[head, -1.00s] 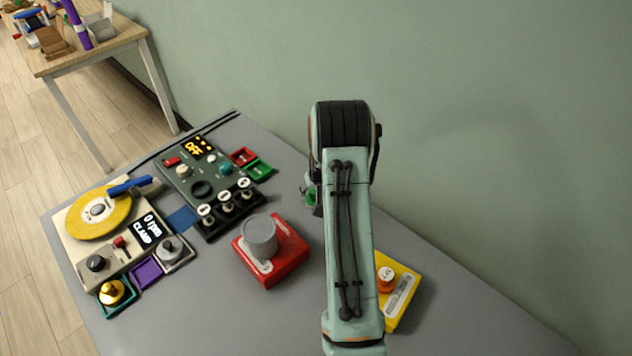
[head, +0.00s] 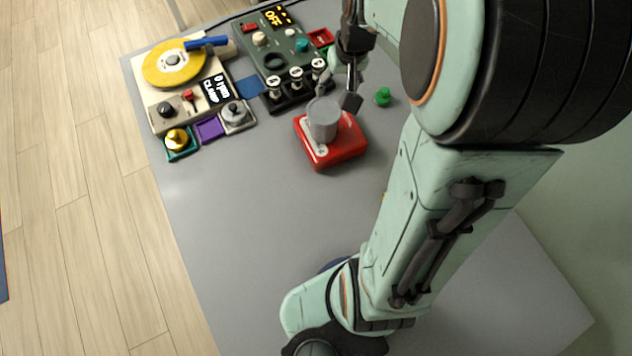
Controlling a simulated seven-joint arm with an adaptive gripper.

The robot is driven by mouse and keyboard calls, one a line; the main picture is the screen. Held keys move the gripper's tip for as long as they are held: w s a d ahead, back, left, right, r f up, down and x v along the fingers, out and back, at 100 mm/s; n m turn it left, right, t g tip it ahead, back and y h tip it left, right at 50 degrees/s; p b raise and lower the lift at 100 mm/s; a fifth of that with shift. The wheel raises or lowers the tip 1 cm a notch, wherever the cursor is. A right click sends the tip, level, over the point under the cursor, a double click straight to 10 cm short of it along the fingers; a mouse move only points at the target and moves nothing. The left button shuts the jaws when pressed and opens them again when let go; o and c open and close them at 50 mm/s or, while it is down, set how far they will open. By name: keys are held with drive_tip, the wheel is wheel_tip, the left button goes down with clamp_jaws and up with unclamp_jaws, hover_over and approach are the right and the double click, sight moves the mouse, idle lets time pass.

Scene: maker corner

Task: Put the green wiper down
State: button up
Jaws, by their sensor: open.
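The green wiper (head: 383,97) is a small green knob-like piece. In the head view it stands on the grey table, right of the red block and clear of my gripper. My gripper (head: 343,93) is open and empty. It is left of the wiper, close above or behind the grey cylinder (head: 322,121) on the red block (head: 340,151). One dark fingertip shows clearly; the other is partly hidden. I cannot tell whether the fingers touch the cylinder.
A dark control panel (head: 284,57) with several knobs stands behind, with a red tray (head: 320,37) beside it. A cream machine with a yellow disc (head: 160,70) is at the left. The table's front middle (head: 240,220) is clear. My arm hides much of the right side.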

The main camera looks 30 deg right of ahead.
drive_tip(key=s+a+r+n+g+y, duration=0.1)
drive_tip(key=s+a+r+n+g, duration=0.2)
drive_tip(key=s+a, duration=1.1)
drive_tip(key=s+n, duration=0.1)
drive_tip(key=s, duration=0.3)
drive_tip(key=shift+a+r, duration=0.15)
drive_tip(key=shift+a, duration=0.05)
